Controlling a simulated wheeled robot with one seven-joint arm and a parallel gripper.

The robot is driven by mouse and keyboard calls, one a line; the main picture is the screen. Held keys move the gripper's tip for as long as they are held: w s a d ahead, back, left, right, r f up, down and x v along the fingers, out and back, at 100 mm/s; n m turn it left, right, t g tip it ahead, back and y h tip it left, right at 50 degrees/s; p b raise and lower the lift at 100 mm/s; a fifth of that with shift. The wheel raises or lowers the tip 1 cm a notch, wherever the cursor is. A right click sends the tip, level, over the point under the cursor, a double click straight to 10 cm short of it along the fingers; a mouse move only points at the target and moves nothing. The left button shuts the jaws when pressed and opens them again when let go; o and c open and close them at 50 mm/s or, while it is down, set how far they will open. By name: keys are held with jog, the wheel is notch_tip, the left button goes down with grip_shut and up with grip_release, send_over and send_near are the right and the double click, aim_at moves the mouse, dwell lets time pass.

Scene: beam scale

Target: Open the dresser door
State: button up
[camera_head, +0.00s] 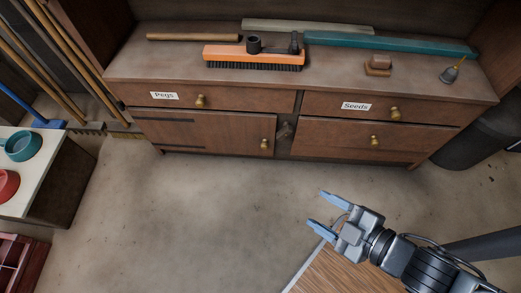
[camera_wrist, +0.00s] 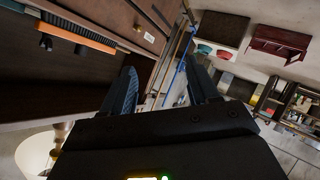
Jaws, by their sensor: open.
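A brown wooden dresser (camera_head: 210,85) stands against the back wall. Its lower left has a door (camera_head: 200,133) with a brass knob (camera_head: 265,144) near the right edge. The door looks shut. Above it is a drawer (camera_head: 230,98) labelled "Pegs"; on the right are a "Seeds" drawer (camera_head: 425,106) and a lower panel (camera_head: 335,137), each with a brass knob. My gripper (camera_head: 320,209) is open and empty, in front of the dresser and to the right of the door, well apart from its knob. The wrist view shows both fingers (camera_wrist: 164,85) spread with nothing between them.
On the dresser top lie an orange brush (camera_head: 254,54), a teal bar (camera_head: 390,44) and a small bell (camera_head: 452,70). Poles lean at the left near a pale table (camera_head: 48,165) with bowls. A wooden surface (camera_head: 340,272) lies below my gripper. Floor before the door is clear.

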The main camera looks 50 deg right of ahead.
jog(key=w+d+f+n+g+h+b, duration=0.1)
jog(key=w+d+f+n+b, duration=0.15)
jog(key=f, duration=0.65)
jog(key=w+d+f+n+g+h+b, duration=0.1)
jog(key=w+d+f+n+b, duration=0.2)
jog(key=f, duration=0.6)
jog(key=n+h+b, duration=0.7)
jog(key=n+b, duration=0.4)
jog(key=b, duration=0.2)
send_near(265, 148)
jog(key=w, duration=0.1)
jog(key=b+x, duration=0.1)
jog(key=x, duration=0.2)
jog(key=b+x, duration=0.2)
jog(key=x, duration=0.2)
jog(key=shift+d+f, duration=0.3)
jog(key=shift+w+d, duration=0.3)
grip_shut()
